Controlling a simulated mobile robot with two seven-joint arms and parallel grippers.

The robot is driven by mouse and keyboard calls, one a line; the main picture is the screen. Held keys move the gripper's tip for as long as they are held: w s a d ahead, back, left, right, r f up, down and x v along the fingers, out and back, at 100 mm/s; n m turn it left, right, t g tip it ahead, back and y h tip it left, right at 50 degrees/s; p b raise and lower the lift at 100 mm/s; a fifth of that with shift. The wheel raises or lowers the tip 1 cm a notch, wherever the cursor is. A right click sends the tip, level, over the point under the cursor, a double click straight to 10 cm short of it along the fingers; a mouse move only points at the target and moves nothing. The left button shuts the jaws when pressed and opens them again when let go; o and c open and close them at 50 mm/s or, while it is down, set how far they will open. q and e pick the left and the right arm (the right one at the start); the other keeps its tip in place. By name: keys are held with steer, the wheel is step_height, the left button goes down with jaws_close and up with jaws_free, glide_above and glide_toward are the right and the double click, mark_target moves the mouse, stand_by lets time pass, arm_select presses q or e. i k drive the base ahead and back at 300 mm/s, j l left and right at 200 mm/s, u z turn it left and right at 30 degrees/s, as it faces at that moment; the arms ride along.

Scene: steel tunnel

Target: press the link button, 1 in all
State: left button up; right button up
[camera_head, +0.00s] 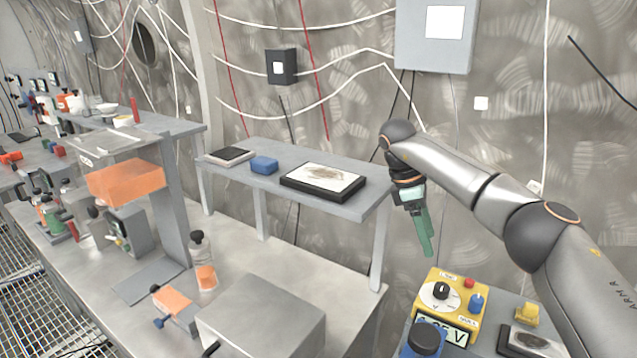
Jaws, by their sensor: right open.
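No button in view has a label that I can read as link. A yellow instrument box (425,303) stands at the lower right, with a black dial, a display, a small red button (469,283) and a blue knob (477,301). My left gripper is not in view.
A yellow block (527,314) and a black-framed item (532,343) lie right of the box. A raised grey shelf (285,155) holds a blue block (264,165) and a framed picture (322,180). A metal box (262,312) stands on the bench. The wall carries cables.

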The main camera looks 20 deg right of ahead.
mark_target(468, 284)
steer(key=k, duration=1)
